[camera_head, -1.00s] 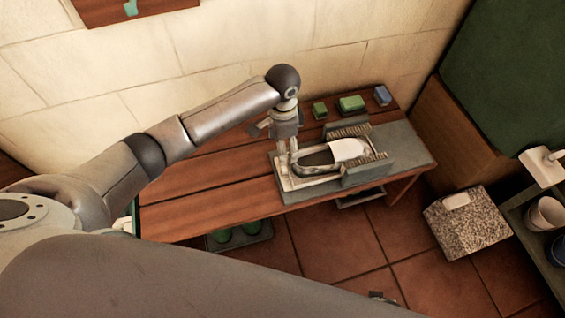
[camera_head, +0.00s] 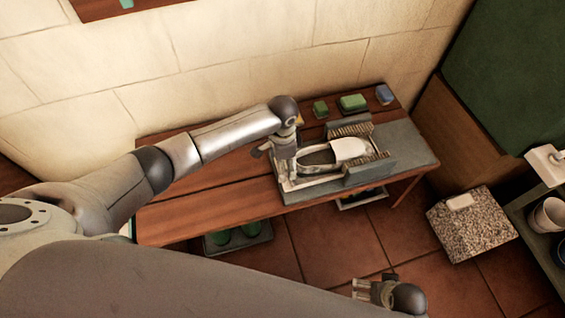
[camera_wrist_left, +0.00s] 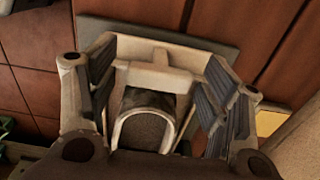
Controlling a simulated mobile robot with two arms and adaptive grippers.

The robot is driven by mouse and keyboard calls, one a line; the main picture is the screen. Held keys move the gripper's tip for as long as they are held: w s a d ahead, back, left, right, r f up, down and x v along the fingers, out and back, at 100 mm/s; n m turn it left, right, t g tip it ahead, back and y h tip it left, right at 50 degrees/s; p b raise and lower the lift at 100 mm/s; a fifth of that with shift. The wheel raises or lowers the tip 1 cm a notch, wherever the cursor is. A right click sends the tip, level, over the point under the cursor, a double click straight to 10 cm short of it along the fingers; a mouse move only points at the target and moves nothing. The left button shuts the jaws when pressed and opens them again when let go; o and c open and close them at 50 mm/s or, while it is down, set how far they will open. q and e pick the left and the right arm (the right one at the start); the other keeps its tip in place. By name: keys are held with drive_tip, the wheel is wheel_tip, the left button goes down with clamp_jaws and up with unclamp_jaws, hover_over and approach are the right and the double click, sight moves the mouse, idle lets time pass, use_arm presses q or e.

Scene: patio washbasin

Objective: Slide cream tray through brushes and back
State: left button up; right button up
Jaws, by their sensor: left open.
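The cream tray (camera_head: 290,184) lies on a grey base board (camera_head: 417,148) on the wooden bench. A shoe or slipper with a white toe (camera_head: 348,148) and dark opening lies in the tray, toe between two upright brush blocks (camera_head: 370,170). My left gripper (camera_head: 286,168) is open and points down at the tray's left end. In the left wrist view, its fingers (camera_wrist_left: 158,95) stand either side of the tray's end and its small raised tab (camera_wrist_left: 160,58). Contact cannot be told. My right gripper (camera_head: 360,287) is at the bottom, away from the bench, its opening unclear.
Two green blocks (camera_head: 352,103) and a blue block (camera_head: 384,95) lie behind the brushes. A stone wall (camera_head: 230,60) borders the bench. A tray of green items (camera_head: 238,237) is below. A speckled block (camera_head: 472,225) stands on the tiled floor at right.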

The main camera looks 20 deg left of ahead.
use_arm(q)
drive_tip(key=c, duration=1.5)
drive_tip(key=shift+o, duration=0.2)
drive_tip(key=shift+d, duration=0.1)
